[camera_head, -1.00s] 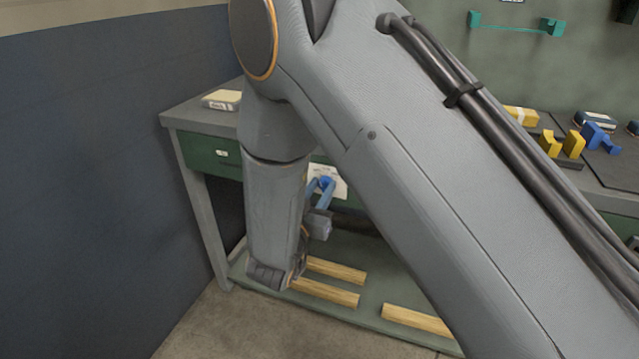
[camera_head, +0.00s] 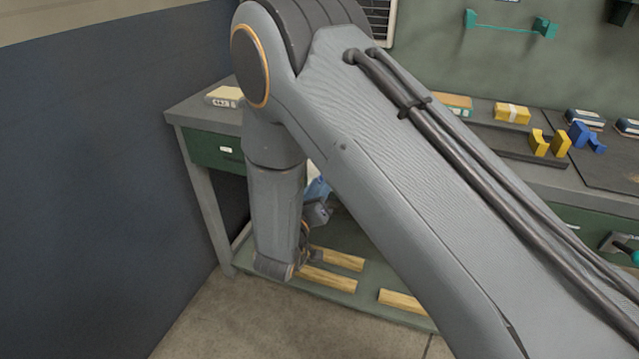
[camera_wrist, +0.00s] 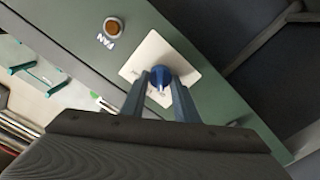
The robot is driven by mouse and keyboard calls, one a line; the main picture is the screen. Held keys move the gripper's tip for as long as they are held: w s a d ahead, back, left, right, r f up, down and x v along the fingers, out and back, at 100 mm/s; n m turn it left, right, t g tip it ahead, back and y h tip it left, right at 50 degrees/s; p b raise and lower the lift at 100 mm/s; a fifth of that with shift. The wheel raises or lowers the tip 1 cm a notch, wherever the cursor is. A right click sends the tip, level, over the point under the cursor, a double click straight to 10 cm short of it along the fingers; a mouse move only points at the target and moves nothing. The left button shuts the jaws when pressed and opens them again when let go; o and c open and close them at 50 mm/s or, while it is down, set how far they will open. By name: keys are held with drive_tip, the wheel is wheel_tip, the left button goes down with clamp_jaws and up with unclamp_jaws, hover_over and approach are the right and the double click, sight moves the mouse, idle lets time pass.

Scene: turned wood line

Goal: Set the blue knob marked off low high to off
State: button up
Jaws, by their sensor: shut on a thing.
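The blue knob (camera_wrist: 160,76) sits on a white square plate (camera_wrist: 152,50) on the green front panel in the wrist view. A light pointer line shows on the knob. My gripper (camera_wrist: 161,82) has its two fingers on either side of the knob and is shut on it. The off, low and high marks are not readable, and the fingers hide part of the plate. In the head view my gripper (camera_head: 317,190) is mostly hidden behind my arm, in front of the bench, and the knob cannot be made out.
An orange round button or lamp (camera_wrist: 113,27) with a label reading FAN sits beside the plate. In the head view, the bench top (camera_head: 500,150) holds yellow and blue blocks and small boxes. Wooden bars (camera_head: 335,258) lie on the lower shelf. A dark wall (camera_head: 90,180) stands at the left.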

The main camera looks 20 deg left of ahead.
idle(0.3)
drive_tip(key=o, duration=1.1)
drive_tip(key=shift+c, duration=0.2)
drive_tip(key=s, duration=0.8)
drive_tip(key=shift+a+b, duration=0.3)
